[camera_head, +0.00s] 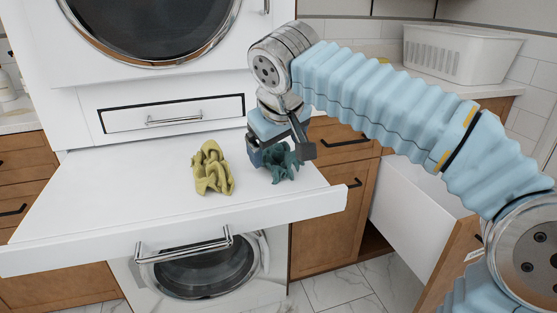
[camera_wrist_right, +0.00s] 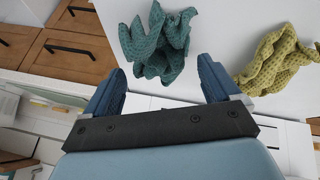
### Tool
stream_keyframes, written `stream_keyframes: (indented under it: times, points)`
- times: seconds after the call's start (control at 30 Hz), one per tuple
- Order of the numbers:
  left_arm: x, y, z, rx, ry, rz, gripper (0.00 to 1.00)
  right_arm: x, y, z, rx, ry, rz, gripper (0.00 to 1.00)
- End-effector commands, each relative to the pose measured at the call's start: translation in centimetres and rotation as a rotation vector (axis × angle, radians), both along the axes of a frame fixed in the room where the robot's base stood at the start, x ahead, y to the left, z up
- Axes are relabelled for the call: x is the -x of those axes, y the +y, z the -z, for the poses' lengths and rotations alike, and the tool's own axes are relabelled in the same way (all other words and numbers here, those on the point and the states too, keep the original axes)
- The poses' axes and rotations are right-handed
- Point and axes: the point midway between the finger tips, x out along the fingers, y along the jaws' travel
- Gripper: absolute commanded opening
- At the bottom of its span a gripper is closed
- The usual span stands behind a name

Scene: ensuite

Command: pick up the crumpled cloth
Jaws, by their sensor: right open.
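A teal crumpled cloth (camera_head: 284,168) lies on the white pull-out shelf (camera_head: 110,190), near its right end. A yellow crumpled cloth (camera_head: 211,168) lies on the same shelf to its left, apart from it. My right gripper (camera_head: 281,152) is at the teal cloth and partly hides it. In the right wrist view the gripper (camera_wrist_right: 160,76) is open, with the teal cloth (camera_wrist_right: 158,45) just ahead of and between its fingers; contact cannot be told. The yellow cloth (camera_wrist_right: 278,60) lies beyond the right-hand finger there. My left gripper is not in view.
A white drawer front (camera_head: 172,115) and a round-door machine (camera_head: 150,20) stand behind the shelf. Another round-door machine (camera_head: 205,268) is below it. An open white drawer (camera_head: 412,215) juts out at the right. A white basket (camera_head: 458,54) sits on the counter. The shelf's left part is clear.

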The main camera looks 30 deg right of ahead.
Motion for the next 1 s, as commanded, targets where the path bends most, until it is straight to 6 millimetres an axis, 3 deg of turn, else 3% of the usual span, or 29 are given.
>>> stream_keyframes:
  times: [0.13,0.37,0.67,1.0]
  points:
    - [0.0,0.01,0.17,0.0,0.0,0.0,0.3,-0.8,-0.37,1.42,0.0,0.0,0.0,0.9]
    - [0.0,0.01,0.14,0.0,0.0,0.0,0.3,-0.91,-0.42,1.57,0.0,-0.001,0.001,0.9]
    - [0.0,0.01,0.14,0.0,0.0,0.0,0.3,-0.9,-0.4,1.53,0.0,-0.001,0.0,0.47]
    - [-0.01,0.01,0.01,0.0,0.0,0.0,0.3,-0.93,-0.39,0.88,0.0,-0.002,0.0,0.47]
